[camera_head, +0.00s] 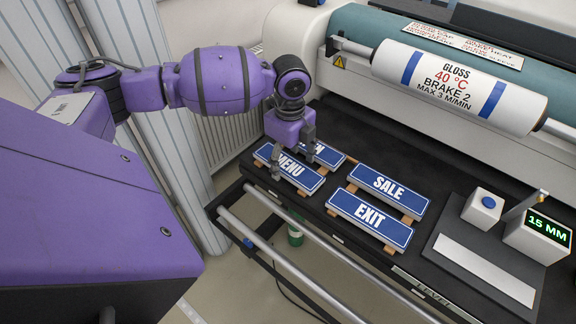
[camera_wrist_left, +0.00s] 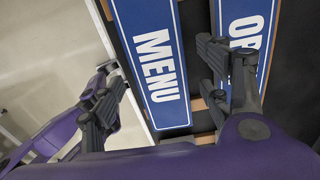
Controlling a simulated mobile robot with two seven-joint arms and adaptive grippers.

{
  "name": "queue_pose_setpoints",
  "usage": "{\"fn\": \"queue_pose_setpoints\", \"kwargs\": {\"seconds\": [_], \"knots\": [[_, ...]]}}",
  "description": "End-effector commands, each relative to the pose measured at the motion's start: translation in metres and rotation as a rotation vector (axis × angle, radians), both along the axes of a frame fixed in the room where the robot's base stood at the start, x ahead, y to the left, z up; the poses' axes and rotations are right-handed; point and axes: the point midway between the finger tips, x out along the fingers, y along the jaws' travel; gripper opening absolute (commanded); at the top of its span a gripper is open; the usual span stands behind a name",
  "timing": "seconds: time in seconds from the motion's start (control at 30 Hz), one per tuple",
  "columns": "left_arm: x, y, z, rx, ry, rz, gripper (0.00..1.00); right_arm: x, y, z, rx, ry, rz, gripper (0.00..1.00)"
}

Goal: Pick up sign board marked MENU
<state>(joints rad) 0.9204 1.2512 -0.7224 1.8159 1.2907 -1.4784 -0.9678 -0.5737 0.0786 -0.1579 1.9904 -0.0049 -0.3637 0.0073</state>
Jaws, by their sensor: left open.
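The MENU sign board (camera_head: 288,168) is a blue plate with white letters and a white border, lying flat on wooden strips at the left end of the black table. My left gripper (camera_head: 292,153) is open above it and partly covers it. In the left wrist view the MENU board (camera_wrist_left: 152,55) lies between the spread fingers of my left gripper (camera_wrist_left: 160,68). One finger is beside the board's outer edge; the other overlaps the gap and the neighbouring board in the picture. Contact cannot be told. My right gripper is not in view.
A partly hidden board reading OPEN (camera_head: 328,154) lies close behind MENU; it also shows in the wrist view (camera_wrist_left: 243,30). The SALE board (camera_head: 388,187) and EXIT board (camera_head: 369,217) lie to the right. A large roller machine (camera_head: 460,85) stands behind. Metal rails (camera_head: 300,270) run along the front.

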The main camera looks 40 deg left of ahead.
Motion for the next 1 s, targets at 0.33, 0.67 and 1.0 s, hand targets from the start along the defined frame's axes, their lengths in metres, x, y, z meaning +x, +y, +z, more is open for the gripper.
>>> {"fn": "queue_pose_setpoints", "kwargs": {"seconds": [0.33, 0.67, 1.0], "knots": [[0.0003, 0.0000, -0.0032, 0.000, -0.002, 0.000, 0.56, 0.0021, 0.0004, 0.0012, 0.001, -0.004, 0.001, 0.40], [0.0004, 0.0001, -0.0029, 0.000, -0.002, 0.000, 0.20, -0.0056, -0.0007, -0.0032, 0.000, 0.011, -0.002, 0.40], [0.0010, 0.0003, 0.0055, 0.000, -0.003, 0.001, 0.20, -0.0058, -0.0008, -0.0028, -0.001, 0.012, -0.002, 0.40]]}}
